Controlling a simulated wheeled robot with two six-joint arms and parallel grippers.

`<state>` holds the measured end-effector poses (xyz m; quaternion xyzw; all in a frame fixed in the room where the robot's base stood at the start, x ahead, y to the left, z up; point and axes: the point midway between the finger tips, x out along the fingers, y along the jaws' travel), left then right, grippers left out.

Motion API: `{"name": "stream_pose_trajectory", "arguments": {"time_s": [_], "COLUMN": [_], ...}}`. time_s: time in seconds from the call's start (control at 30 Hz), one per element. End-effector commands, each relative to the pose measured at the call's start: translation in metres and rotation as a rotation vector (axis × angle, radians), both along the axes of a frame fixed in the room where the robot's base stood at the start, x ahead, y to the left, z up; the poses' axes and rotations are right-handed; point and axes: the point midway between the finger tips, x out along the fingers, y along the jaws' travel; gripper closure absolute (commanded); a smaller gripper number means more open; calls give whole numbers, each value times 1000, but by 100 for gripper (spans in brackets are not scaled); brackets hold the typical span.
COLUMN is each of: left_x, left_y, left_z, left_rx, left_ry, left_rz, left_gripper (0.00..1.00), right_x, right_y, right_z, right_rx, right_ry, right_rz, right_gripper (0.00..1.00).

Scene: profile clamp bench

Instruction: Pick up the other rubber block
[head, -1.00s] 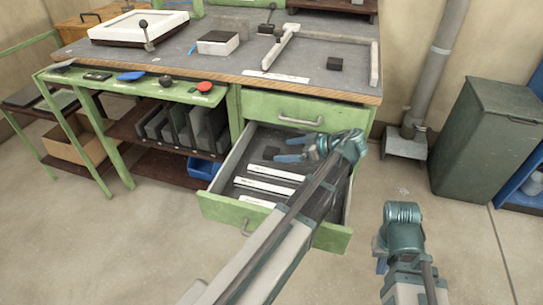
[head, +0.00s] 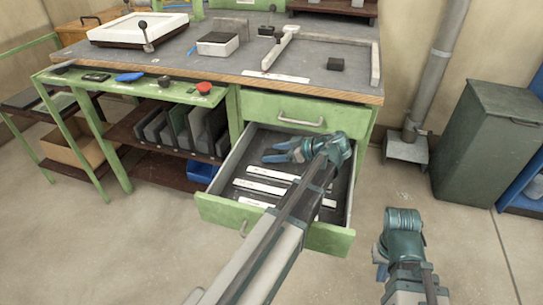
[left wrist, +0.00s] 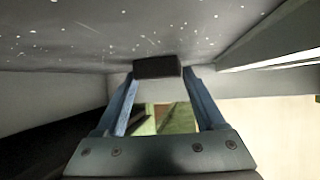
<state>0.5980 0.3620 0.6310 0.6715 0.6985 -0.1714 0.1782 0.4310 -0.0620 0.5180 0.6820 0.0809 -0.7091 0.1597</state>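My left gripper (head: 270,153) is inside the open drawer (head: 232,210), its blue fingers pointing left over the grey drawer floor. In the left wrist view, a small dark rubber block (left wrist: 157,66) sits between the fingertips, with no gap showing on either side, so the gripper looks shut on it. Another dark block (head: 335,64) lies on the bench top at the right. My right gripper (head: 381,262) is low over the floor at the right, far from the drawer; its fingers are mostly hidden.
White strips (head: 272,173) lie in the drawer beside my left arm. A white L-shaped rail (head: 281,48), a white box with a dark top (head: 218,43) and a white frame (head: 140,27) are on the bench. A green bin (head: 489,140) stands right.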

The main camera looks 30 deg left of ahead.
Motion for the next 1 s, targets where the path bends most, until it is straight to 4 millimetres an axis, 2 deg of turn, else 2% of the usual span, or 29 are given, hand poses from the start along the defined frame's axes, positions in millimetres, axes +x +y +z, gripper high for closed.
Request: {"name": "stream_pose_trajectory", "arguments": {"time_s": [0.03,0.17,0.2,0.53,0.57,0.73,0.87,1.0], "left_x": [0,0,0,-2,-2,-9,-19,-43], "left_y": [0,0,0,-1,-1,-2,-5,-10], "left_z": [0,0,0,2,3,10,21,33], "left_rx": [0,0,0,-1,-1,0,0,0], "left_ry": [0,0,0,0,0,0,0,0], "left_rz": [0,0,0,0,0,0,-1,-1], "left_gripper": [59,83,86,88,98,98,99,99], "right_x": [0,0,0,0,0,0,0,0], "right_y": [0,0,0,0,0,0,-1,-1], "right_z": [0,0,0,2,3,10,21,33], "right_rx": [0,0,0,0,0,-1,-2,-5], "right_ry": [0,0,0,0,0,0,0,0], "right_rz": [0,0,0,0,0,-2,-4,-6], "right_gripper": [100,100,100,100,100,100,100,100]}}
